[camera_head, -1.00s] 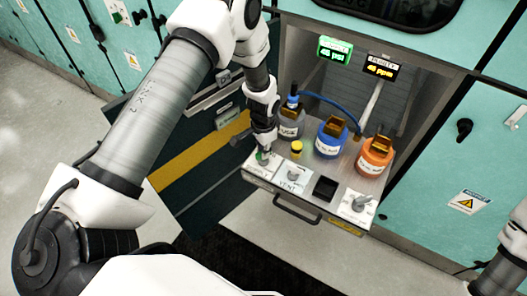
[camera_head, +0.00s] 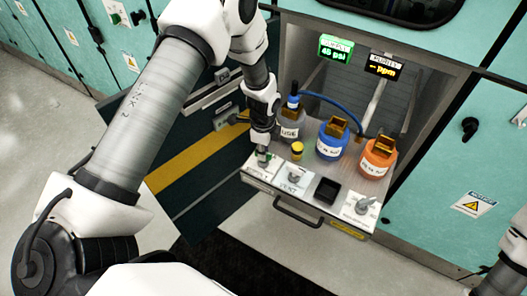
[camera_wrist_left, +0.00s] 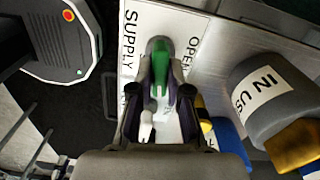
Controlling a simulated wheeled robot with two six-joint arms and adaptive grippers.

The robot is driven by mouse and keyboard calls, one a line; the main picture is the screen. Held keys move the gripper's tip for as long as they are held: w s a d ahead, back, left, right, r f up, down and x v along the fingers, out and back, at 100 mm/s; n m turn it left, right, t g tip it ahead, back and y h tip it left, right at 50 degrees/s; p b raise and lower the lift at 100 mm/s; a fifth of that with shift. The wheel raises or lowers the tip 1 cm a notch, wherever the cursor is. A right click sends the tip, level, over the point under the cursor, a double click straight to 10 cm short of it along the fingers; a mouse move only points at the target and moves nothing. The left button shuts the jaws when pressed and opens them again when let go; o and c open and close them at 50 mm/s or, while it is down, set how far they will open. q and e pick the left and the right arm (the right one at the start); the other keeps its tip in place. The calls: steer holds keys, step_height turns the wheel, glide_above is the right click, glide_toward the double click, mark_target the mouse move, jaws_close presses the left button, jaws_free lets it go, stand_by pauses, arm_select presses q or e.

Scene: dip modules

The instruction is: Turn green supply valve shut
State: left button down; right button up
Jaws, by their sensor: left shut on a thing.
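The green supply valve handle (camera_wrist_left: 160,62) stands on a white plate (camera_wrist_left: 131,38) marked SUPPLY and OPEN in the left wrist view. My left gripper (camera_wrist_left: 160,88) is shut on this handle, one finger on each side. In the head view my left gripper (camera_head: 261,152) reaches down onto the valve at the front left corner of the metal shelf (camera_head: 330,178). The fingers and wrist hide most of the handle there. My right arm shows only in part at the right edge, and its fingers are not visible.
A grey bottle (camera_head: 291,125), a blue bottle (camera_head: 331,140) and an orange bottle (camera_head: 377,160) stand behind the valves. The VENT valve (camera_head: 295,177) is just right of my gripper. Another valve (camera_head: 362,205) sits at the front right. Lit displays (camera_head: 336,48) hang above.

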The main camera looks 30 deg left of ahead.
arm_select(q)
steer(key=shift+m, duration=1)
steer(key=c, duration=1.1)
jaws_free()
step_height(320, 180, up, 12)
